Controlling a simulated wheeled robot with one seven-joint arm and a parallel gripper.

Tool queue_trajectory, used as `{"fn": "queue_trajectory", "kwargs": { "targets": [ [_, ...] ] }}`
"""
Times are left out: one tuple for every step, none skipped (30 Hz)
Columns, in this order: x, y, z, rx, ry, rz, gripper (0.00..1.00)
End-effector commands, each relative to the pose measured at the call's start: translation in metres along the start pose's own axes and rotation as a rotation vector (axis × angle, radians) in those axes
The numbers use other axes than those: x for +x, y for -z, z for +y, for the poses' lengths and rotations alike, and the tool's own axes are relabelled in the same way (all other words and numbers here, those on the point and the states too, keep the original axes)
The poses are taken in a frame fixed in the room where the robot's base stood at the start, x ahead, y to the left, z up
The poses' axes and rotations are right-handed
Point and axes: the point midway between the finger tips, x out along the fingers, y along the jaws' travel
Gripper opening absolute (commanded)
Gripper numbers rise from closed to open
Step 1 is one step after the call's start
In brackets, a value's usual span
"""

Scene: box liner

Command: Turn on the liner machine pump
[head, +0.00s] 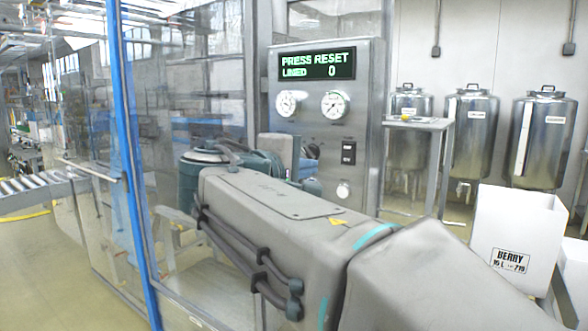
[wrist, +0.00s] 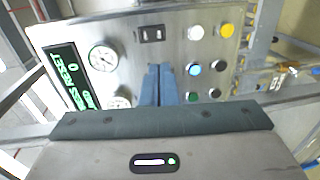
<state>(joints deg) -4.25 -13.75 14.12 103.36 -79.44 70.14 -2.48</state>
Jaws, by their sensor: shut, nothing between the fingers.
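The liner machine's steel control panel (head: 310,92) stands at centre in the head view. Its green display (head: 316,65) reads "PRESS RESET" and "LINED 0". Below are two round gauges, one at left (head: 287,104) and one at right (head: 335,105). A black rocker switch (head: 348,152) sits lower right; it also shows in the wrist view (wrist: 152,33), its position too small to read. The wrist view also shows a white button (wrist: 197,32), a yellow one (wrist: 227,31), a lit one (wrist: 194,69) and several darker ones. My gripper (wrist: 158,70) is shut and empty, pointing at the panel.
My arm covers the lower panel in the head view. A blue-framed clear guard (head: 127,150) stands at left. A white box marked "BERRY" (head: 513,225) stands at right. Steel tanks (head: 470,135) and a small table (head: 416,123) are behind.

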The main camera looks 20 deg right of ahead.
Motion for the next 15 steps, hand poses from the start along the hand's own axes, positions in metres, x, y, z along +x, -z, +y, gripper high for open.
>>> {"fn": "queue_trajectory", "kwargs": {
  "targets": [
    [0.000, 0.000, 0.000, 0.000, 0.001, 0.000, 0.00],
    [0.000, 0.000, 0.000, 0.000, 0.001, 0.000, 0.00],
    [0.000, 0.000, 0.000, 0.000, 0.001, 0.000, 0.00],
    [0.001, 0.000, 0.000, 0.000, 0.002, 0.000, 0.00],
    [0.001, 0.000, 0.000, 0.000, 0.002, -0.001, 0.00],
    [0.003, 0.000, 0.000, 0.000, 0.002, -0.001, 0.00],
    [0.004, 0.000, -0.001, 0.000, 0.003, -0.001, 0.00],
    [0.007, -0.001, -0.001, 0.000, 0.003, -0.002, 0.00],
    [0.011, -0.001, -0.001, 0.000, 0.004, -0.004, 0.00],
    [0.015, -0.001, -0.001, 0.000, 0.004, -0.004, 0.00],
    [0.020, -0.001, -0.001, 0.000, 0.004, -0.003, 0.00],
    [0.027, -0.001, -0.001, 0.000, 0.005, -0.005, 0.00],
    [0.033, -0.001, -0.001, 0.000, 0.005, -0.005, 0.00],
    [0.039, -0.001, -0.001, 0.000, 0.004, -0.005, 0.00],
    [0.048, -0.001, -0.001, 0.000, 0.004, -0.004, 0.00]
  ]
}}
